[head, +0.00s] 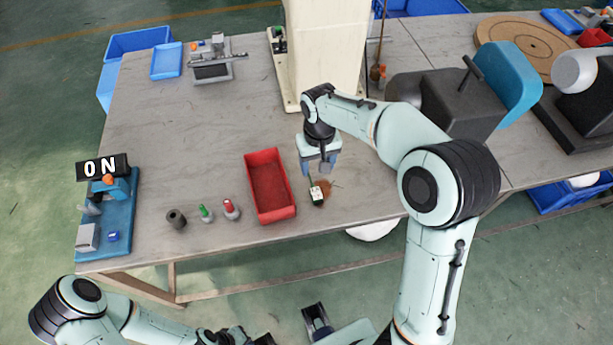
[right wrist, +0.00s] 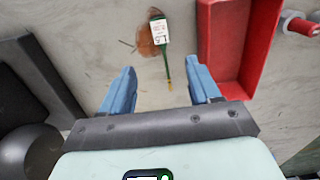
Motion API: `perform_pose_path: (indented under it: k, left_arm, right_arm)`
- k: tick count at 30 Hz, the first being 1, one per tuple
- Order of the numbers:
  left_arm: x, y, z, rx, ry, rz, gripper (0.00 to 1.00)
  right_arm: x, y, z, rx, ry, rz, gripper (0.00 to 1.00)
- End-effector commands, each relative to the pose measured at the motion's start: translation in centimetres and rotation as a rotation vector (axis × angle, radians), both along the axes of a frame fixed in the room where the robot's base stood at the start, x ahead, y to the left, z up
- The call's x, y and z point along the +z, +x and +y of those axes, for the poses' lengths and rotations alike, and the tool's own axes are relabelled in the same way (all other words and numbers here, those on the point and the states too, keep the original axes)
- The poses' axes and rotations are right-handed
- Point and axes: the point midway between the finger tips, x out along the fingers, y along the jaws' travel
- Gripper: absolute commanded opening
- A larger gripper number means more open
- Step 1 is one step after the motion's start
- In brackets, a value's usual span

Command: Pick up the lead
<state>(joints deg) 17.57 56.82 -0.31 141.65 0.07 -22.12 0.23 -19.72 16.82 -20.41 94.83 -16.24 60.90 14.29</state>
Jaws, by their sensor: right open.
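The lead (head: 317,194) lies on the table to the right of the red tray. In the right wrist view the lead (right wrist: 160,34) shows a white label, a dark green body and a thin green cable running to a brass-coloured tip. My right gripper (head: 319,170) is open and empty just behind the lead in the head view. In the right wrist view its blue fingers (right wrist: 162,75) stand apart, with the lead's tip end reaching between them. My left arm is at the bottom left of the head view; its dark end is cut off by the frame edge.
A brown stain lies beside the lead. The red tray (head: 270,187) is close on the left. Green and red plugs and a dark cylinder (head: 176,219) stand further left. A blue fixture (head: 107,215) with an ON sign is at the left edge. The table middle is clear.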

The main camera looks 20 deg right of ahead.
Motion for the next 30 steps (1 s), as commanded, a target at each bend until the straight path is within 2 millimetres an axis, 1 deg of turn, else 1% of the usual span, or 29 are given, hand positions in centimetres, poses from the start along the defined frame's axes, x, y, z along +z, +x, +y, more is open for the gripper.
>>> perform_pose_path:
  k: [2, 4, 9, 12, 15, 20, 23, 27, 30]
  left_arm:
    - [-0.1, -0.1, 0.0, 0.0, -0.001, 0.002, 0.0]
    - [-0.2, -0.2, 0.0, 0.0, 0.0, 0.003, 0.0]
    - [-0.7, -0.4, 0.0, 0.0, 0.0, 0.006, 0.0]
    - [-0.8, -0.5, 0.0, 0.001, 0.0, 0.007, 0.0]
    - [-0.9, -0.5, 0.0, 0.001, 0.0, 0.007, 0.0]
    - [-1.0, -0.5, 0.0, 0.0, 0.0, 0.007, 0.0]
    - [-1.0, -0.5, 0.0, 0.001, 0.0, 0.007, 0.0]
    - [-1.1, -0.6, 0.0, 0.001, 0.0, 0.007, 0.0]
    - [-1.2, -0.6, 0.0, 0.001, 0.0, 0.008, 0.0]
  right_arm:
    - [-0.5, -0.1, 0.0, 0.0, -0.001, 0.003, 0.62]
    - [-1.5, -0.1, 0.0, 0.0, 0.0, 0.005, 0.62]
    - [-4.9, -0.2, 0.0, 0.0, 0.0, 0.007, 0.62]
    - [-6.7, -0.2, 0.0, 0.0, 0.0, 0.006, 0.62]
    - [-7.7, -0.1, 0.0, 0.0, 0.0, 0.003, 0.62]
    - [-8.7, -0.2, 0.1, 0.001, 0.0, 0.003, 0.62]
    - [-10.0, -0.4, 0.1, 0.001, 0.0, 0.006, 0.62]
    - [-12.2, -0.6, 0.2, 0.0, 0.0, 0.006, 0.62]
    - [-13.2, -0.5, 0.2, 0.0, 0.001, 0.004, 0.62]
